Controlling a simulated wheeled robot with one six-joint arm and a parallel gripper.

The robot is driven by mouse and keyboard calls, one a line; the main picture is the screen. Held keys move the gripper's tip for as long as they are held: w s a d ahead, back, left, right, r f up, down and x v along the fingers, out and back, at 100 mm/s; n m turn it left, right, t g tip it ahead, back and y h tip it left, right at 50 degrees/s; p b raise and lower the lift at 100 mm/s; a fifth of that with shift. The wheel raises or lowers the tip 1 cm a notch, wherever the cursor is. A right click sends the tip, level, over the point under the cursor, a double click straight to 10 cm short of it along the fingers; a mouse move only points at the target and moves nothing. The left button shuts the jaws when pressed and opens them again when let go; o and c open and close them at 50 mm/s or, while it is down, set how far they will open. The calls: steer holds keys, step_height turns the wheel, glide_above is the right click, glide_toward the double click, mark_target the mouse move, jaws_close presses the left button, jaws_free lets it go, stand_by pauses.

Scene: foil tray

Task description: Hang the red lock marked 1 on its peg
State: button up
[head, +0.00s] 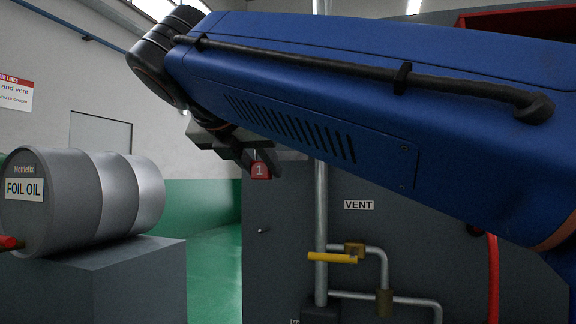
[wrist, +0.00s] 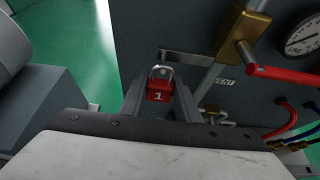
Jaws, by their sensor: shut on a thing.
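The red lock marked 1 (head: 261,170) hangs from my gripper (head: 245,155) in the head view, in front of the grey panel. In the wrist view the lock (wrist: 160,90) sits between the fingers of my gripper (wrist: 161,92), its shackle up and the 1 facing the camera. My gripper is shut on it. A small peg (head: 263,230) sticks out of the grey panel below the lock in the head view, with nothing on it. I cannot make out the peg in the wrist view.
A grey pipe with a yellow-handled valve (head: 333,257) stands to the right of the peg, below the VENT label (head: 358,205). A FOIL OIL drum (head: 70,200) lies on a grey block at left. A red handle (wrist: 285,68) and gauge (wrist: 303,38) show at right in the wrist view.

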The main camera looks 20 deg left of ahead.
steer(key=shift+w, duration=0.65)
steer(key=shift+w+a+f, duration=0.1)
steer(key=shift+w+f, duration=0.25)
steer(key=shift+w, duration=0.25)
steer(key=o, duration=1.1)
steer(key=shift+o, duration=0.2)
steer(key=v, duration=1.7)
steer(key=shift+s, duration=0.15)
